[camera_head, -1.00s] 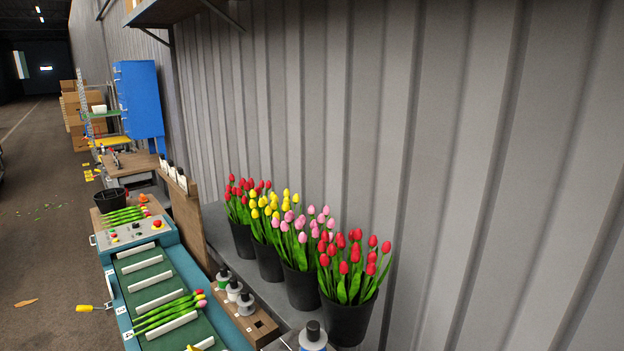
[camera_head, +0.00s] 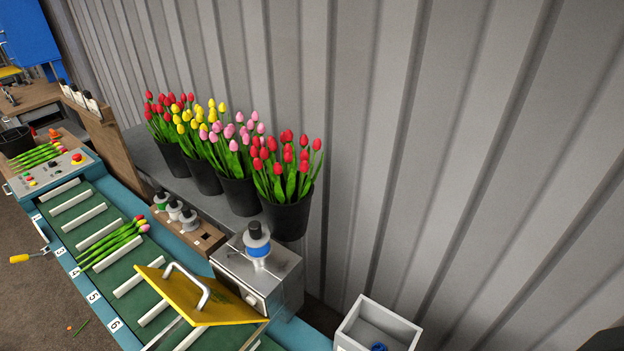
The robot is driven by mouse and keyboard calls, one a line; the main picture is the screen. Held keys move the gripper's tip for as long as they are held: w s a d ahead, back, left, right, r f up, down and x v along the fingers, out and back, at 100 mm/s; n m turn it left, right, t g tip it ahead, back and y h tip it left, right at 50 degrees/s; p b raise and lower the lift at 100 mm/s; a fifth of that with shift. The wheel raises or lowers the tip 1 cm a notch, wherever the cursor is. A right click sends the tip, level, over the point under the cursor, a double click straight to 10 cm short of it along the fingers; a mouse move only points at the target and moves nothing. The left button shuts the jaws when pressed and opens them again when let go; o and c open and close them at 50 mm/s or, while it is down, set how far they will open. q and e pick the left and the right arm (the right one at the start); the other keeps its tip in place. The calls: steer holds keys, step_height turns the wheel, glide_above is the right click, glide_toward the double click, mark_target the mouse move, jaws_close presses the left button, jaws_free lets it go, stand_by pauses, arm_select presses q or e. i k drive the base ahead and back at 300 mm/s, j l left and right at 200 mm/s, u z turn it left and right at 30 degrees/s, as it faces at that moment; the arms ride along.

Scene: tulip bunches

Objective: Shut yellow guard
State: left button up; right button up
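The yellow guard (camera_head: 198,302) is a flat yellow plate with a grey bar handle (camera_head: 188,284) on top. It stands tilted over the green conveyor belt, beside the metal machine box (camera_head: 262,276), with its left edge raised. Part of the belt shows beneath it. The box carries a round unit with a blue band and a black knob (camera_head: 255,230) on top. Neither of my grippers shows in this view.
Tulips lie across the belt (camera_head: 113,247) left of the guard, between white slats. Several black buckets of tulips (camera_head: 285,215) stand along the corrugated wall. A grey bin (camera_head: 385,322) is at lower right. A wooden block with bottles (camera_head: 188,222) sits beside the belt.

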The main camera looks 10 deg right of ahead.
mark_target(202, 302)
steer(key=i+j+z, duration=0.1)
steer(key=j, duration=0.25)
steer(key=i+j+z, duration=0.15)
steer(key=j, duration=0.2)
steer(key=i+j+z, duration=0.1)
steer(key=j, duration=0.25)
steer(key=i+j+z, duration=0.1)
steer(key=j, duration=0.3)
steer(key=i, duration=0.05)
